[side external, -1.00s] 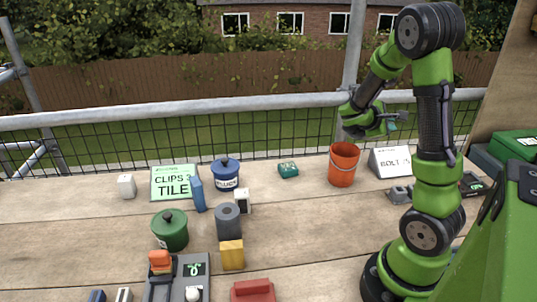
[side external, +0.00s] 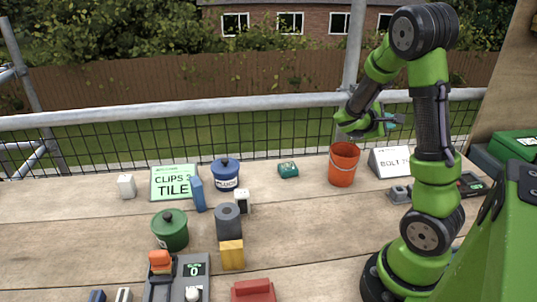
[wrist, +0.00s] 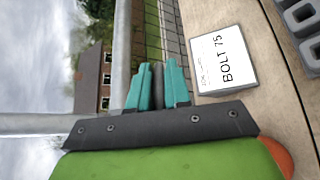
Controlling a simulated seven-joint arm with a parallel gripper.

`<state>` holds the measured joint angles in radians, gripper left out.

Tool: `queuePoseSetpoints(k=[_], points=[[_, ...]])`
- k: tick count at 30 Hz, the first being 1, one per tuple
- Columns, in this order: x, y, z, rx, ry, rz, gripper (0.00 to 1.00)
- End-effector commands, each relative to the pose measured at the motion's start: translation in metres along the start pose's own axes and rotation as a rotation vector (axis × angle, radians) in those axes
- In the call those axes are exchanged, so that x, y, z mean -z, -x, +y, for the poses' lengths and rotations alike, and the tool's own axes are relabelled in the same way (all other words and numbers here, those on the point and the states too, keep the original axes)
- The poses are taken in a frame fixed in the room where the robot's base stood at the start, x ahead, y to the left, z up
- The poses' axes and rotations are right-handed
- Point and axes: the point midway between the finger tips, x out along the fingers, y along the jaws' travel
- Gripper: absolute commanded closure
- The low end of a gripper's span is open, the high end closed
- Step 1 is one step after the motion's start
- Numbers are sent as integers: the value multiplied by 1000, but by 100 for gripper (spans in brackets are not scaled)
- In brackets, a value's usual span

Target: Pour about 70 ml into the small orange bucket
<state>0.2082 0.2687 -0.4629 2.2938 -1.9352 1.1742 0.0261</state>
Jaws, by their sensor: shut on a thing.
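The small orange bucket (side external: 343,168) stands upright on the planks in the side view, with its handle hanging down its front. I cannot see into it. A bit of it shows at the lower right of the wrist view (wrist: 281,152). My gripper (side external: 394,120) is above and to the right of the bucket, pointing right, with its teal fingers level. In the wrist view my gripper (wrist: 158,88) is shut on a narrow dark grey thing (wrist: 157,76) between the fingers. Most of that thing is hidden. No liquid stream is visible.
A BOLT 75 sign (wrist: 222,58) stands right of the bucket, near grey blocks (side external: 399,194). Left are a blue pot (side external: 226,181), a green lidded pot (side external: 170,234), a grey cylinder (side external: 228,226) and a CLIPS TILE sign (side external: 173,194).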

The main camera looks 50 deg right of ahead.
Motion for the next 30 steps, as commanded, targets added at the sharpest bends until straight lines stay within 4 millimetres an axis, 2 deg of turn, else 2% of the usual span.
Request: queuePoseSetpoints(k=[30], points=[[0, 8, 1, -45, -16, -25, 100]])
